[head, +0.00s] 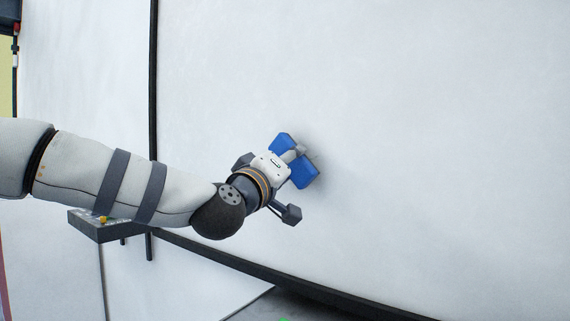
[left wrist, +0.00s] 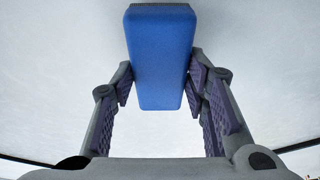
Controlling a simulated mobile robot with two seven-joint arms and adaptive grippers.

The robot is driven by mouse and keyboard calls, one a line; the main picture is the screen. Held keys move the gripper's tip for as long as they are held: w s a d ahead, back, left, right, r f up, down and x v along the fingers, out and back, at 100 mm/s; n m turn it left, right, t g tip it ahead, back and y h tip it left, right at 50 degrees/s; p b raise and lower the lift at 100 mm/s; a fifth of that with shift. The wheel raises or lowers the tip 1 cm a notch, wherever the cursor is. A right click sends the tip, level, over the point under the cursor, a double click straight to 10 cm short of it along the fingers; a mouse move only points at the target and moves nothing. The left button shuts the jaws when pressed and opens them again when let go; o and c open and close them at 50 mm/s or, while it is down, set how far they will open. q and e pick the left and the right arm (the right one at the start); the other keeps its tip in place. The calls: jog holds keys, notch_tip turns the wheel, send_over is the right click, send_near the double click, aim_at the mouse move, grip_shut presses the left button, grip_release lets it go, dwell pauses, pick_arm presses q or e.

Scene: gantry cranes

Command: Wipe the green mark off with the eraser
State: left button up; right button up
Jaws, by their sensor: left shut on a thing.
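The blue eraser (head: 305,173) is held by my left gripper (head: 297,153) against or very close to the whiteboard (head: 420,130), near its left-middle part. Contact cannot be told for sure. In the left wrist view, the eraser (left wrist: 160,60) sits upright between the two fingers of the left gripper (left wrist: 160,80), which are shut on its sides. No green mark shows on the visible board; the eraser and gripper hide a small patch of it. My right gripper is not in view.
A dark frame edge (head: 153,80) runs down the board's left side, and another (head: 270,268) along its bottom. A small grey ledge or box with a yellow spot (head: 100,228) is partly behind my left arm. The board to the right is clear.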

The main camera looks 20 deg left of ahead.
pick_arm(q)
jog(key=shift+w+d, duration=0.3)
jog(key=shift+w, duration=0.6)
dwell(0.4)
jog(key=shift+s, duration=0.1)
jog(key=shift+s+d+r, duration=0.1)
jog(key=shift+d+r, duration=0.05)
jog(key=shift+d, duration=0.1)
jog(key=d, duration=0.1)
jog(key=s+d, duration=0.1)
jog(key=d, duration=0.1)
jog(key=shift+s+d, duration=0.15)
jog(key=shift+w+a, duration=0.3)
jog(key=shift+a, duration=0.35)
jog(key=shift+w+a, duration=0.3)
jog(key=shift+a, duration=0.3)
jog(key=shift+w+a, duration=0.3)
jog(key=shift+a, duration=0.35)
jog(key=shift+s+a, duration=0.3)
jog(key=shift+s, duration=0.6)
jog(key=shift+s+a, duration=0.35)
jog(key=shift+s, duration=0.6)
jog(key=shift+s+a, duration=0.3)
jog(key=shift+s, duration=0.6)
